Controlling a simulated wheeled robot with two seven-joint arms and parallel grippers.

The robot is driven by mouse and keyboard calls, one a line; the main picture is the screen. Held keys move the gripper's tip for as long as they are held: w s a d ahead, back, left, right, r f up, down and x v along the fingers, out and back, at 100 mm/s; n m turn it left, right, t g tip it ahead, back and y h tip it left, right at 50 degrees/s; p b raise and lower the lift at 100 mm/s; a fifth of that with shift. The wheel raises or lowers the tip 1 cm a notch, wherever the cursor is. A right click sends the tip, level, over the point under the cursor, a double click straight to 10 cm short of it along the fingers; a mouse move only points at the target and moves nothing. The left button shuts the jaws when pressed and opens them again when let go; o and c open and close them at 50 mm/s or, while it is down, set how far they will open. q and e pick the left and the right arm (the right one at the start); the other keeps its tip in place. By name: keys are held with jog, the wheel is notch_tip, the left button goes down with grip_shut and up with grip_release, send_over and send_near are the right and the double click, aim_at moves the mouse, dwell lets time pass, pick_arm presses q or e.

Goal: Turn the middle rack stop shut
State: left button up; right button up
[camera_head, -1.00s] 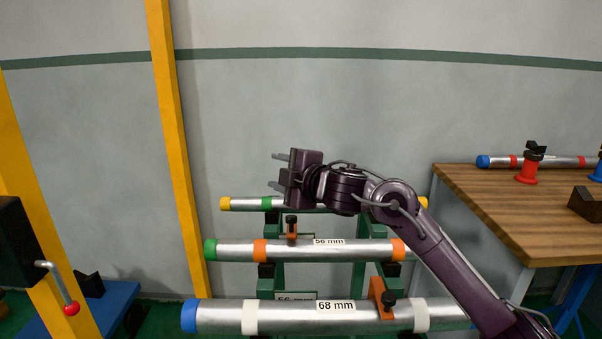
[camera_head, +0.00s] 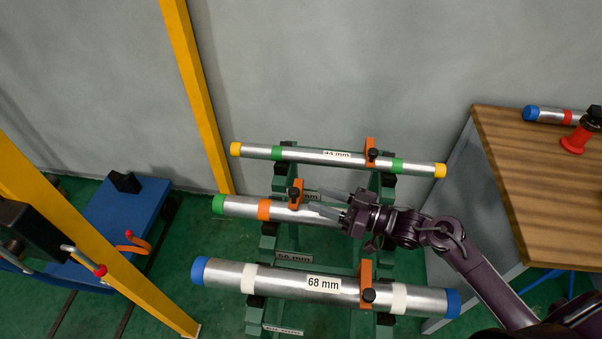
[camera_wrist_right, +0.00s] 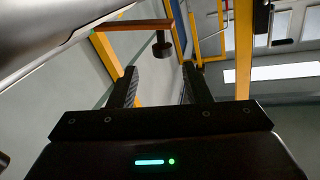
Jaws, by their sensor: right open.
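The middle rack stop (camera_head: 298,187) is an orange bar with a black knob, near the left part of the middle pipe (camera_head: 240,206), by an orange band. My right gripper (camera_head: 326,202) reaches in from the right over the middle pipe, fingers pointing left toward the stop. It is open and empty, a short gap right of the stop, and hides the pipe's right part. In the right wrist view, an orange bar (camera_wrist_right: 128,25) with a black knob, seemingly this stop, lies beyond the open fingers (camera_wrist_right: 158,84), beside a grey pipe (camera_wrist_right: 50,30).
The back pipe (camera_head: 325,157) and front 68 mm pipe (camera_head: 325,286) carry orange stops at their right (camera_head: 370,150) (camera_head: 365,283). A wooden bench (camera_head: 520,180) stands right. Yellow posts (camera_head: 198,95) and a blue base (camera_head: 115,215) are left.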

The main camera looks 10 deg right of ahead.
aim_at(299, 193)
jog(key=p+x, duration=0.1)
jog(key=x, duration=0.6)
jog(key=shift+a+r, duration=0.1)
jog(key=shift+a, duration=0.25)
grip_shut()
